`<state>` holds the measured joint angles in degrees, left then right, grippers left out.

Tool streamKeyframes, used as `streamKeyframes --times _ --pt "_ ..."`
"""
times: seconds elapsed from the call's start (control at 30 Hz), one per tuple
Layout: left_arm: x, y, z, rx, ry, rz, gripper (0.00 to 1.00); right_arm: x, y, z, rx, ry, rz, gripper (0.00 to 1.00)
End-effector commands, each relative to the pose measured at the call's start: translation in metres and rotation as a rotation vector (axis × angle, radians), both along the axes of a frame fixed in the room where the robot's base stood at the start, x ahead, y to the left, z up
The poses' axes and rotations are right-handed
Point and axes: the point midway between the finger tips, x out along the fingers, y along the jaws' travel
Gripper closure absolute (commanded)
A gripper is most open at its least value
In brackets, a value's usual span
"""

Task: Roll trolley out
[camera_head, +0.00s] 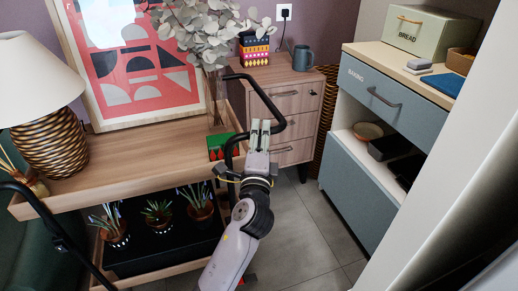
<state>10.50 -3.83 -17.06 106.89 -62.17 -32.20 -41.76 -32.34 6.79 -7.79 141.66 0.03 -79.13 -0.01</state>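The trolley (115,177) stands at the left, with a wooden upper tray, a lower shelf and black tubular frame ends. Its right-hand handle (262,95) is a black loop rising above the tray's right end. My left gripper (260,134) is at this handle, fingers pointing up and close together. The lower run of the loop meets the fingers, but I cannot tell whether it lies between them or behind them. The upper tray carries a lamp (52,145), a framed picture (128,65) and a glass vase of leaves (215,98). My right gripper is not in view.
Potted plants (158,212) stand on the lower shelf. A wooden drawer cabinet (297,97) stands behind the handle. A blue-grey baking cabinet (352,190) is at the right, with a white panel (440,165) nearer. Grey tiled floor (305,235) is clear between trolley and cabinet.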

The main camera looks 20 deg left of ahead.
Motion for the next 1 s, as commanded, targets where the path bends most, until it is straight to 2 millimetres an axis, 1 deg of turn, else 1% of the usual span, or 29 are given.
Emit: streamKeyframes --times 0.17,0.4,0.53,0.6,0.73,1.0 --pt "-0.029 -0.006 -0.007 -0.003 0.005 -0.001 0.63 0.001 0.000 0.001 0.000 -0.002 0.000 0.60" --pt "-0.076 -0.016 -0.016 -0.002 0.005 -0.002 0.63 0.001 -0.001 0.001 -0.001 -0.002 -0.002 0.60" --pt "-0.095 -0.019 -0.018 -0.003 0.004 -0.001 0.63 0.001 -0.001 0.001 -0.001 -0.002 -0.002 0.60" --pt "-0.102 -0.021 -0.020 -0.002 0.004 -0.001 0.63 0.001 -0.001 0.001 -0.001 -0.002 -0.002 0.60" --pt "-0.110 -0.022 -0.020 -0.002 0.002 -0.001 0.63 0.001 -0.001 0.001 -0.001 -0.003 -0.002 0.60" --pt "-0.111 -0.023 -0.020 -0.001 0.001 0.000 0.63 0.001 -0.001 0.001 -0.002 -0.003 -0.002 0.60"
